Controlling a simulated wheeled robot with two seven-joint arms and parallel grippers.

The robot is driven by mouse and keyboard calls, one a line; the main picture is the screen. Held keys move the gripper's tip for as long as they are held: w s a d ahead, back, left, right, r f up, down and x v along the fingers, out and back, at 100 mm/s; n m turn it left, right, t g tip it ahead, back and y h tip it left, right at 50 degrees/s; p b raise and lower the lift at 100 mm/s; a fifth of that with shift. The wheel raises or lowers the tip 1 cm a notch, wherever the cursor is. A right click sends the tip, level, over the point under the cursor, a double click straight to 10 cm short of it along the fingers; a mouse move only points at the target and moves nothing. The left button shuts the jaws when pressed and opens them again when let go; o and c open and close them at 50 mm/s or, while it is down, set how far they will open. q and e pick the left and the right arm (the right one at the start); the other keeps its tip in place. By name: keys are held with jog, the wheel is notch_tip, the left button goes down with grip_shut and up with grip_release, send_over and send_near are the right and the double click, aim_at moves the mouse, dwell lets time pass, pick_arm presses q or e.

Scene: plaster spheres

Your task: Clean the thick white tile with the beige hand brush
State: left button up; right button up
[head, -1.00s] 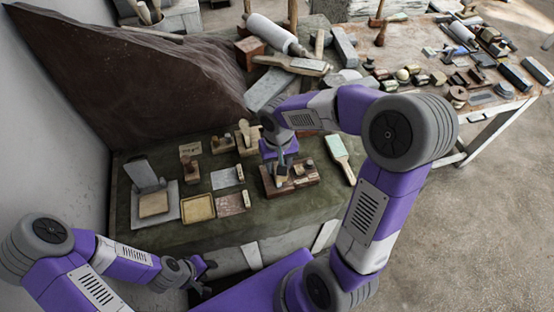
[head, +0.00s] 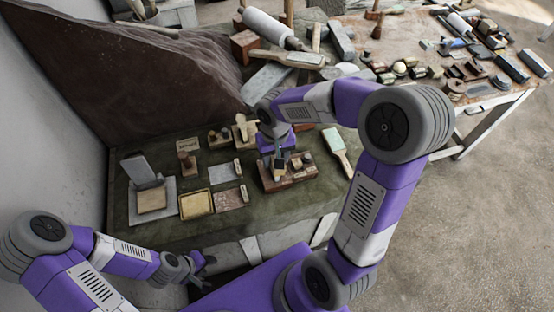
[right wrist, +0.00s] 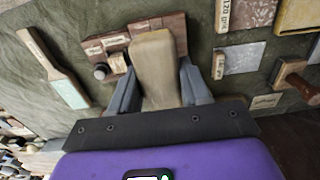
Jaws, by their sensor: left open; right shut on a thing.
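My right gripper (head: 278,157) is over the reddish wooden rack (head: 291,183) on the green-covered table. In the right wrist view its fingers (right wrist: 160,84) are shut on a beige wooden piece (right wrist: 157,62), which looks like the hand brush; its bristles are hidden. The same rack (right wrist: 113,46) shows behind it, and I cannot tell whether they touch. My left gripper (head: 205,270) is open and empty, below the table's front edge.
A yellowish tray (head: 195,205), a pinkish sheet (head: 228,198) and a grey sheet (head: 221,173) lie between tray and rack. A pale-green paddle (head: 337,147) lies right of the rack. A dark rock (head: 150,80) and piled tools stand behind.

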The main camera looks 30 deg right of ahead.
jog(key=shift+w+d, duration=0.25)
jog(key=shift+w, duration=0.85)
jog(key=shift+s, duration=0.1)
jog(key=shift+s+a+f+b, duration=0.1)
jog(key=shift+s+a+b, duration=0.15)
jog(key=shift+s, duration=0.85)
jog(key=shift+s+a+b, duration=0.25)
jog(key=shift+s, duration=0.8)
jog(key=shift+w+d+r+p, duration=0.15)
jog(key=shift+w+r+p, duration=0.3)
jog(key=shift+w, duration=0.15)
jog(key=shift+w+d+r+p, duration=0.1)
jog(key=shift+w+r+p, duration=0.25)
jog(key=shift+w, duration=0.2)
jog(key=shift+f, duration=0.1)
jog(key=shift+f+b, duration=0.65)
jog(key=shift+f, duration=0.05)
